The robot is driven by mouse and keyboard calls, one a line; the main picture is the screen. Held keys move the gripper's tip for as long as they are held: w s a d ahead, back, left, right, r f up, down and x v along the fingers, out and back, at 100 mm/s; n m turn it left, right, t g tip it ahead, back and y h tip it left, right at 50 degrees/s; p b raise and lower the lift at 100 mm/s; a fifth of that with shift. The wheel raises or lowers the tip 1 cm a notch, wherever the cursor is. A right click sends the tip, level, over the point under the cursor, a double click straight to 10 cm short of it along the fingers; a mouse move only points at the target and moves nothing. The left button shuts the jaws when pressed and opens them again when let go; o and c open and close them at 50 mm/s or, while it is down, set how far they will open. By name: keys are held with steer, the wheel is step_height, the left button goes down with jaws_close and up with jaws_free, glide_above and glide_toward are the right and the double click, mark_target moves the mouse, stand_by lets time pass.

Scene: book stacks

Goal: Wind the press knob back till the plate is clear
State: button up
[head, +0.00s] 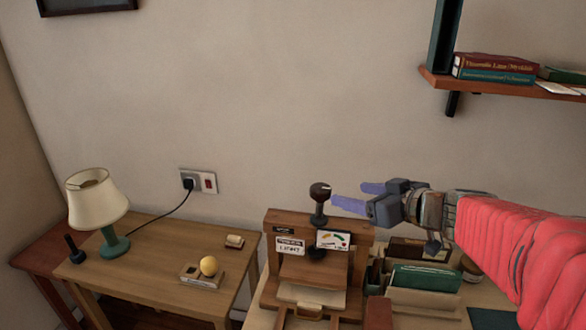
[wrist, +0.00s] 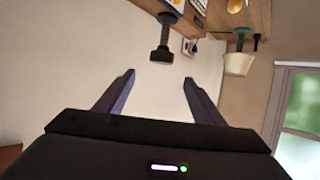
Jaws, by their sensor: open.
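The wooden press (head: 363,240) stands on the right-hand table in the head view. Its dark knob (head: 320,190) stands upright on a short dark stem above the top beam. A brown plate (head: 314,270) shows inside the frame, over a paler slab (head: 312,294); I cannot tell whether they touch. My gripper (head: 350,195) is open and empty, just right of the knob, fingers pointing left towards it. In the wrist view the knob (wrist: 162,54) appears beyond the spread fingertips (wrist: 158,76) and between their lines, apart from both.
A lamp (head: 97,200) and a yellow ball (head: 208,266) are on the left table. A shelf (head: 500,86) hangs upper right.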

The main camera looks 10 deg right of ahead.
mark_target(324, 189)
steer(key=shift+a+f, duration=0.1)
stand_by(0.3)
steer(key=x, duration=1.3)
steer(key=shift+w+a+f, duration=0.15)
steer(key=shift+w, duration=0.1)
steer(key=shift+c, duration=0.3)
steer(key=c, duration=1)
steer(key=shift+o, duration=0.2)
steer(key=shift+n+g+y, duration=0.4)
steer(key=shift+n+y, duration=0.2)
